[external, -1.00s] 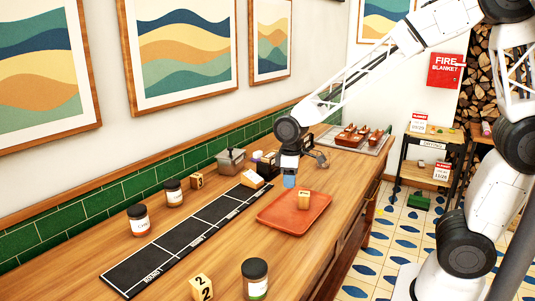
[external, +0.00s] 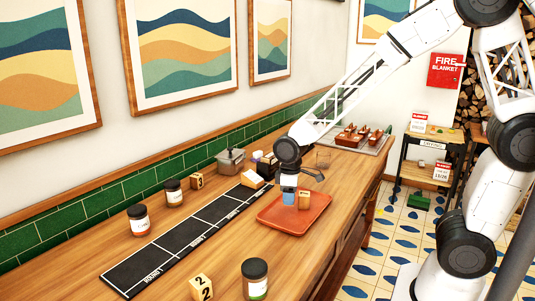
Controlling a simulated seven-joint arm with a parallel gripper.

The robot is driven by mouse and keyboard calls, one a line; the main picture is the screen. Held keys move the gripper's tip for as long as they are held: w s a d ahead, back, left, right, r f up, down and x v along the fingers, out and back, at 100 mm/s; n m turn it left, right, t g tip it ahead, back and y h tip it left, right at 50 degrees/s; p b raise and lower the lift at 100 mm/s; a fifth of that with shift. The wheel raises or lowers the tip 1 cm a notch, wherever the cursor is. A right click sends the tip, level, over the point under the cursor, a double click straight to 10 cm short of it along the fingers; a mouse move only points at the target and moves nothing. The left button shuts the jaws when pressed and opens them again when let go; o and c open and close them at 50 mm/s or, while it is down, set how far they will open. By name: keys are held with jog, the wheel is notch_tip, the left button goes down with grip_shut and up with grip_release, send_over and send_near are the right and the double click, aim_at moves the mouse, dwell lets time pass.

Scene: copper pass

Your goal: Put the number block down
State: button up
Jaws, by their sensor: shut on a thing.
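My gripper (external: 289,190) points down over the left part of the orange-red tray (external: 275,225). It is shut on a small pale blue block (external: 289,199), of which I can read no number. The blue block is at or just above the tray; I cannot tell whether it touches. Another wooden number block showing 2 (external: 202,288) stands on the counter at the front. A third wooden block (external: 197,181) stands by the green tiles.
A long black mat (external: 165,255) with white lines runs left of the tray. Lidded jars (external: 138,220) stand at the left, and one jar (external: 255,280) in front. A metal container (external: 230,162) and small items stand behind. Bare counter lies in front of the tray.

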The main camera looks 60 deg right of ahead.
jog(key=shift+f, duration=1.7)
jog(key=shift+f, duration=0.1)
jog(key=o, duration=0.9)
notch_tip(320, 180, up, 12)
jog(key=shift+r, duration=0.2)
